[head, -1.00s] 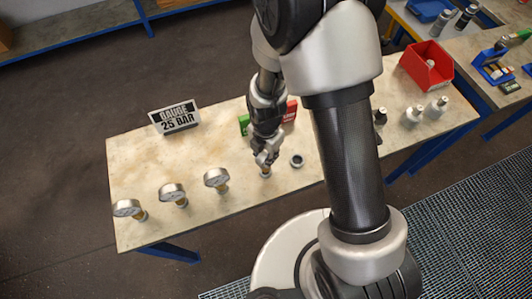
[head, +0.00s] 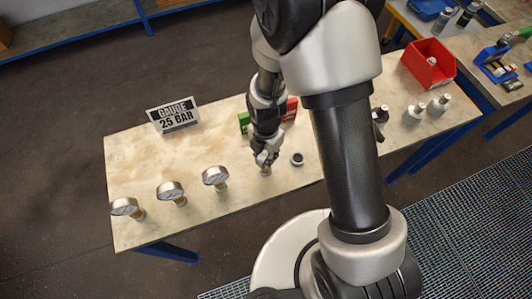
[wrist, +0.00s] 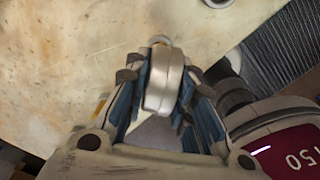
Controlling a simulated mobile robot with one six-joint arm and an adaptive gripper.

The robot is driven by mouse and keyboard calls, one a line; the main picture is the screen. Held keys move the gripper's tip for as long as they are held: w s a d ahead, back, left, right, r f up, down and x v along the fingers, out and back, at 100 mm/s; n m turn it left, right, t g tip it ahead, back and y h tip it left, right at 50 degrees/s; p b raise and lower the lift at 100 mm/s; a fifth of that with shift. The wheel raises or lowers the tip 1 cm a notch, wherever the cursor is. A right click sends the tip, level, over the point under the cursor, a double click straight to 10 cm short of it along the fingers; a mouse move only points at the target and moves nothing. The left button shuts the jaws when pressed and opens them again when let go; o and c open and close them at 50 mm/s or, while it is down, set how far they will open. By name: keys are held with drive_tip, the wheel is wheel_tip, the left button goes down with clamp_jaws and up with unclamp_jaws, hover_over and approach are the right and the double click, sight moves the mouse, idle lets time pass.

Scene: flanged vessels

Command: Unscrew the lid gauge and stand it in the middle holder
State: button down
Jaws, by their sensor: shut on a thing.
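My gripper (wrist: 162,92) is shut on a round metal gauge (wrist: 164,80), seen edge-on between the blue finger pads in the wrist view. In the head view my gripper (head: 266,158) is over the front middle of the table (head: 135,185), with a brass-coloured stem (head: 266,171) just below the fingers. I cannot tell whether the stem touches anything underneath. A small grey ring with a dark centre (head: 297,159) is to the right of it, apart. The lid and the middle holder cannot be made out for certain; my arm hides part of the table.
Three dial gauges stand in a row at left, the nearest to my gripper (head: 215,176). A "GAUGE 25 BAR" sign (head: 173,115) stands behind them. Green (head: 243,121) and red (head: 291,110) items are behind my gripper. Bottles (head: 414,114) and a red bin (head: 428,65) are at right.

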drive_tip(key=shift+f+b, duration=0.4)
drive_tip(key=shift+f, duration=0.2)
drive_tip(key=c, duration=1.3)
unclamp_jaws()
drive_tip(key=shift+r, duration=0.1)
wheel_tip(320, 180, up, 12)
